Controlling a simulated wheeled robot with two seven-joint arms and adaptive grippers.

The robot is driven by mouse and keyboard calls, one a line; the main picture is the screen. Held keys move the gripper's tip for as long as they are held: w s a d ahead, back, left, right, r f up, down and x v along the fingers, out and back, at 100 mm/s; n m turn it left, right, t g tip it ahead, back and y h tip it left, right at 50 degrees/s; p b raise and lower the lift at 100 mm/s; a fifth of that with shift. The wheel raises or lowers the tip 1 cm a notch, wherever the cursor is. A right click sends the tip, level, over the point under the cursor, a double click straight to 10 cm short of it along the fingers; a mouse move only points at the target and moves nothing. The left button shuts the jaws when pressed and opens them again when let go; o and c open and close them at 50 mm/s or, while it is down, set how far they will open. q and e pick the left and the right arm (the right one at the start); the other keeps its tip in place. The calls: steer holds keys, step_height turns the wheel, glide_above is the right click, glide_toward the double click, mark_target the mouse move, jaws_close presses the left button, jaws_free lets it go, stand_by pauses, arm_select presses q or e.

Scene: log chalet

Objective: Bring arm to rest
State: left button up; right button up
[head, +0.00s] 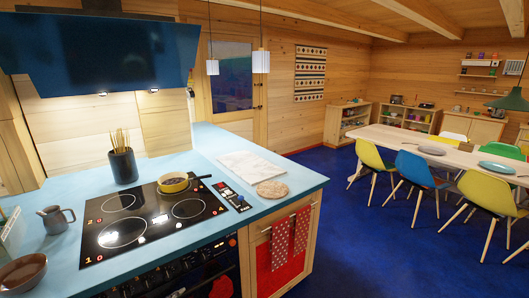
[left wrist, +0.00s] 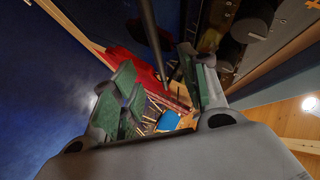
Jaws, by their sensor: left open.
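My left gripper (left wrist: 160,100) shows in the left wrist view, with its two green-padded fingers spread apart. Nothing is held between them. Beyond the fingers is a tilted view with a blue floor (left wrist: 50,80), a red cloth-like area (left wrist: 122,58) and dark oven knobs (left wrist: 252,20) close by at the upper right. Neither of my arms shows in the head view. My right gripper is in no view.
A blue counter (head: 215,140) holds a black cooktop (head: 150,222) with a yellow pan (head: 173,182). A jug (head: 56,220), a brown bowl (head: 22,272) and a utensil holder (head: 123,165) stand around it. Blue floor (head: 350,240) is open to the right, before a dining table (head: 400,137) with chairs.

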arm_select(q)
steer(key=s+a+f+n+g+y, duration=0.1)
steer(key=s+f+n+g, duration=0.2)
steer(key=s+f, duration=0.85)
steer(key=s+a+f+n+g+y, duration=0.1)
steer(key=s+a+f+n+g, duration=0.15)
steer(key=s+f, duration=0.95)
steer(key=s+d+f+n+g, duration=0.1)
steer(key=s+d+f+g, duration=0.1)
steer(key=s+f, duration=0.3)
steer(key=s+d+f+n+g, duration=0.2)
steer(key=s+f, duration=0.4)
steer(key=s, duration=0.8)
steer(key=s+d+f+n+g, duration=0.2)
steer(key=s+f, duration=0.4)
steer(key=s, duration=0.4)
steer(key=shift+d, duration=0.75)
steer(key=shift+f+n, duration=0.2)
steer(key=shift+n, duration=0.05)
